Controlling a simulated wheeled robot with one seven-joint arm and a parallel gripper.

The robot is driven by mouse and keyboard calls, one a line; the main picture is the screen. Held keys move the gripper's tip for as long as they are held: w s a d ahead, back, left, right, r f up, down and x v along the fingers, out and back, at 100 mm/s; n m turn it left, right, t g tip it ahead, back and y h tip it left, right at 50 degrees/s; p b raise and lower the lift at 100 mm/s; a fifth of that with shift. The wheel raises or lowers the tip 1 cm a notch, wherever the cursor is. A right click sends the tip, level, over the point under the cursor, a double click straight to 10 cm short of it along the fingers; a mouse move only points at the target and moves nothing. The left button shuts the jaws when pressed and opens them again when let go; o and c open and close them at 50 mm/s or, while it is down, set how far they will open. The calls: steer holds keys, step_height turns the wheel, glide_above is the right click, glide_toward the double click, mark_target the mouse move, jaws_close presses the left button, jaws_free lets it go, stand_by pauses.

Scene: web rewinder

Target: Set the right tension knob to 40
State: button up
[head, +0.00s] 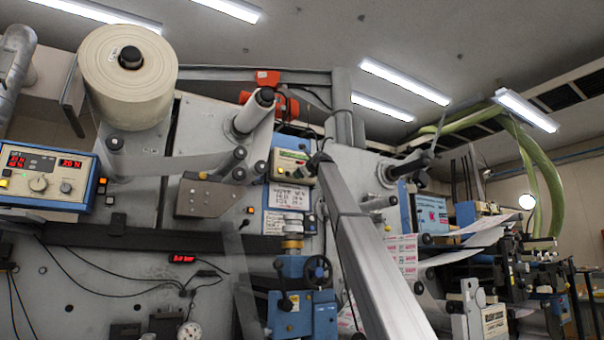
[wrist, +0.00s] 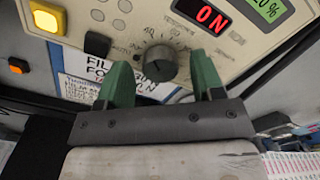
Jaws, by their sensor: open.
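The right tension knob (wrist: 160,62) is a round dark grey dial on a cream panel in the wrist view, with a printed scale around it. Its pointer and most scale figures are too small or blurred to read. My gripper (wrist: 161,78) is open, its two green fingers on either side of the knob with gaps showing. I cannot tell how deep the fingertips reach. The knob cannot be made out there.
The panel has a red display (wrist: 212,17) reading ON and a green display (wrist: 268,8) seemingly reading 20%. A lit yellow button (wrist: 47,16) and an orange button (wrist: 18,66) are at left. Another control panel (head: 45,176) and a large paper roll (head: 128,80) are at far left.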

steer(key=v, duration=1.1)
steer(key=shift+w, duration=0.1)
